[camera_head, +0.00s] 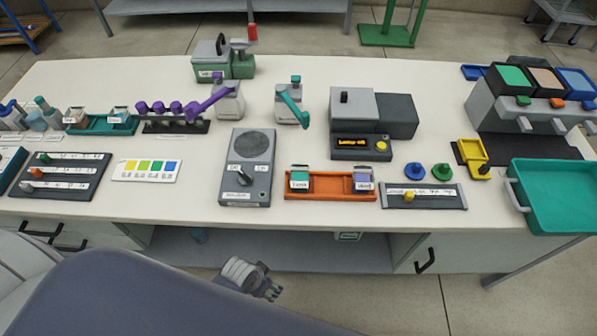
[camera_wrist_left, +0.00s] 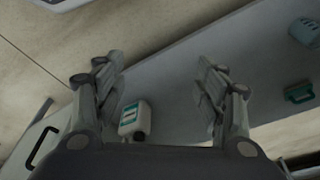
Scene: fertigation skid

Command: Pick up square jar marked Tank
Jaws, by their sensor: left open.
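A square jar with teal contents and a white label (camera_head: 300,180) stands in the left end of an orange tray (camera_head: 331,186) on the bench; its small label seems to read Tank. A similar jar with purple contents (camera_head: 363,182) stands at the tray's right end. My left gripper (camera_head: 270,289) is in front of the bench, below the top's front edge, well apart from the jars. In the left wrist view its fingers (camera_wrist_left: 165,95) are spread and empty, with a white bottle with a teal label (camera_wrist_left: 135,118) beyond them. My right gripper is out of view.
A grey speaker-like box (camera_head: 248,166) stands left of the orange tray, and a grey panel with a yellow knob (camera_head: 423,196) stands to its right. A display box (camera_head: 362,146) is behind. A teal bin (camera_head: 555,195) stands at the right edge. A lower shelf (camera_head: 290,252) runs under the bench.

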